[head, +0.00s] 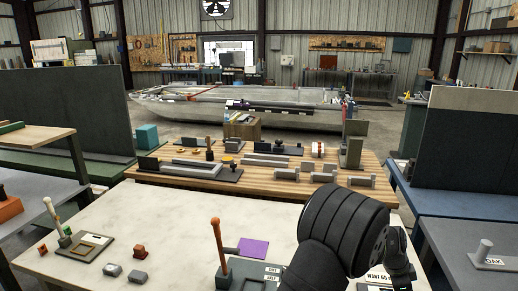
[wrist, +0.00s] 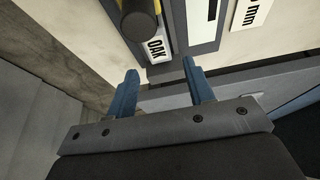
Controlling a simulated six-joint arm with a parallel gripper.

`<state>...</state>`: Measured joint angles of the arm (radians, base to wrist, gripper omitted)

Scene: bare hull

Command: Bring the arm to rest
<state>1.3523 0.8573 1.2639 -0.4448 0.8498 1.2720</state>
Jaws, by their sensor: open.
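My gripper (wrist: 158,72) is open in the wrist view, with two blue fingers apart and nothing between them. The fingertips point toward a pale tabletop edge and a grey plate carrying a label that reads OAK (wrist: 156,48). A dark round-ended piece with a yellow band (wrist: 140,18) stands on that plate, just beyond the fingers. Whether the fingers touch anything cannot be told. In the head view my black arm rises over the right front of the pale table, and it hides part of the tabletop. The gripper's fingers cannot be made out there.
The pale table (head: 150,215) holds an orange-handled upright tool (head: 217,245), a purple plate (head: 253,248) and small blocks. A label starting WANT (head: 380,277) lies beside my arm. A wooden bench (head: 270,185) with several fixtures stands behind. Dark panels (head: 465,145) flank the sides.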

